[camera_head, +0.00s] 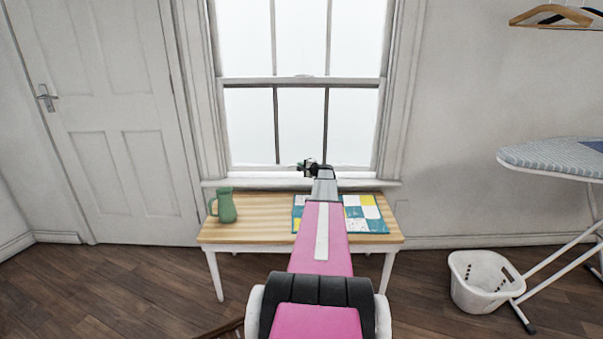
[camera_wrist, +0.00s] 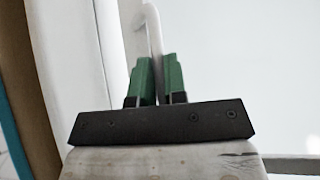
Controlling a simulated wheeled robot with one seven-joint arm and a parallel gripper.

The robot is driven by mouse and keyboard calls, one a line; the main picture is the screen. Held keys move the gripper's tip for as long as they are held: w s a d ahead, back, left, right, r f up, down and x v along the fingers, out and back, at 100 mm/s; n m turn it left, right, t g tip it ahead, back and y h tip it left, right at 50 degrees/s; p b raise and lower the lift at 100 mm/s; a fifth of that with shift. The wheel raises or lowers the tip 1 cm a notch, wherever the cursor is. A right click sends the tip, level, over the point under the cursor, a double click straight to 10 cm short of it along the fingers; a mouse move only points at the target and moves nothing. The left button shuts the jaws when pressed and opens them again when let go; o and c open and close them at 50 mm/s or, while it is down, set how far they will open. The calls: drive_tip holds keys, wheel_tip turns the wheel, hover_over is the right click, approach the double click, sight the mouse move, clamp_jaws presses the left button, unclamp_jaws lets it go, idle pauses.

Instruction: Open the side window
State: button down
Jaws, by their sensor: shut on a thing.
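The side window (camera_head: 303,80) is a white sash window above a small wooden table. Its lower sash appears to be down, with its bottom rail (camera_head: 255,169) just above the sill. My gripper (camera_head: 303,167) is at that bottom rail, near its middle. In the wrist view, the green fingers (camera_wrist: 156,82) are shut on a slim white curved piece, seemingly the sash lift (camera_wrist: 153,38). The dark gripper and my arm hide much of it in the head view.
The table (camera_head: 262,225) stands below the window. A green jug (camera_head: 226,206) is at its left, and a patchwork cloth (camera_head: 365,212) lies at its right, partly behind my arm. A door (camera_head: 105,120) is at left. A laundry basket (camera_head: 479,284) and ironing board (camera_head: 555,156) are at right.

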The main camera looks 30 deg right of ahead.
wheel_tip(320, 180, up, 22)
drive_tip(key=shift+r, duration=0.1)
idle(0.3)
drive_tip(key=c, duration=1.2)
unclamp_jaws()
drive_tip(key=shift+o, duration=0.2)
approach(302, 127)
drive_tip(key=s+a+r, duration=0.2)
drive_tip(key=s, duration=0.3)
drive_tip(key=shift+a, duration=0.35)
drive_tip(key=shift+s, duration=0.15)
